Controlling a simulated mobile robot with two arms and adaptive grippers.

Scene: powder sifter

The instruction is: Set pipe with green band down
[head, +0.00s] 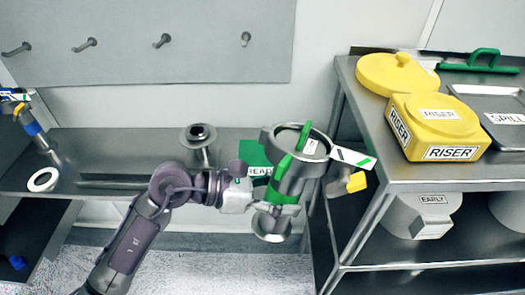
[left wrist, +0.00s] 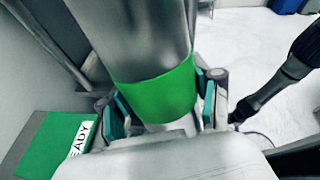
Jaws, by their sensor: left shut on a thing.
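The steel pipe with the green band (head: 280,192) is held upright, slightly tilted, in front of the bench's right end in the head view. It has a wide top with green clips and a round flange at its lower end. My left gripper (head: 272,206) is shut on it low down, around the band. In the left wrist view the green band (left wrist: 155,95) sits between the two fingers of the gripper (left wrist: 160,110). The pipe's lower end is hidden there. A green READY mat (head: 254,153) lies behind the pipe, partly hidden. My right gripper is not seen.
A rack (head: 410,175) at the right carries a yellow RISER block (head: 432,128), a yellow lid (head: 397,73) and a SPILL tray (head: 490,100). Its post is close to the pipe.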

